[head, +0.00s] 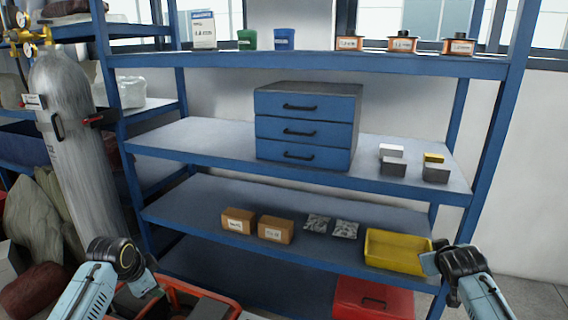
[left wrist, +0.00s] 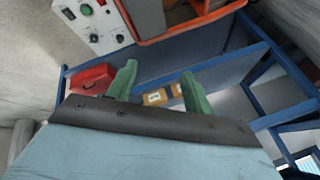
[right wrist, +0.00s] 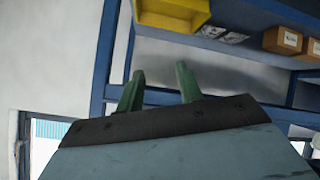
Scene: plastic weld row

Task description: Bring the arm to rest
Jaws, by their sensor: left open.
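My left arm shows at the lower left of the head view and my right arm at the lower right, in front of the shelf rack. Their gripper fingers do not show there. In the left wrist view my left gripper (left wrist: 157,80) has its two green fingers apart with nothing between them. In the right wrist view my right gripper (right wrist: 161,80) also has its green fingers apart and empty. Neither gripper visibly touches anything.
The blue shelf rack (head: 330,183) stands ahead, with a drawer cabinet (head: 304,131), brown boxes (head: 276,229), a yellow bin (head: 395,250) and a red toolbox (head: 372,298). A grey gas cylinder (head: 75,150) is at left. An orange-rimmed crate (head: 205,297) is low in front.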

